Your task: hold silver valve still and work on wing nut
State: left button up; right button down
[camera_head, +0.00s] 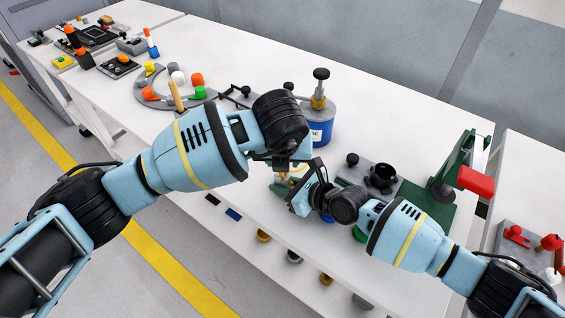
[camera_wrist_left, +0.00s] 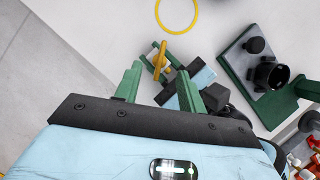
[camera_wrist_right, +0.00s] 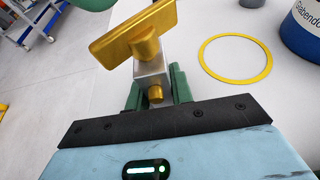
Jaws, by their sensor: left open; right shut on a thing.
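The silver valve (camera_wrist_right: 152,82) is a small metal block between the green fingers of my right gripper (camera_wrist_right: 156,90), which is shut on it. A golden wing nut (camera_wrist_right: 137,34) stands out at the valve's far end, and a small golden stub shows at its near end. In the left wrist view, the wing nut (camera_wrist_left: 160,60) lies just ahead of the fingertips of my left gripper (camera_wrist_left: 158,88), which is open and empty. In the head view both grippers meet over the table's front part, the right (camera_head: 300,192) close below the left (camera_head: 290,165); the valve is mostly hidden there.
A yellow ring (camera_wrist_right: 234,80) lies on the white table, with a blue canister (camera_wrist_right: 306,32) beyond it. A grey plate with black knobs (camera_head: 381,177) and a green stand with a red block (camera_head: 475,181) are at the right. A curved grey rack (camera_head: 146,98) holds coloured pieces at the left.

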pick_arm(q)
jog(key=v, duration=0.8)
pick_arm(e)
jog(key=c, duration=1.1)
grip_release()
jog(key=shift+c, duration=0.2)
jog(key=shift+s+d+r, duration=0.1)
jog(key=shift+s+d, duration=0.2)
jog(key=shift+d, duration=0.05)
jog(key=v, duration=1.1)
pick_arm(q)
jog(key=shift+f, duration=0.15)
pick_arm(e)
jog(key=shift+s, duration=0.1)
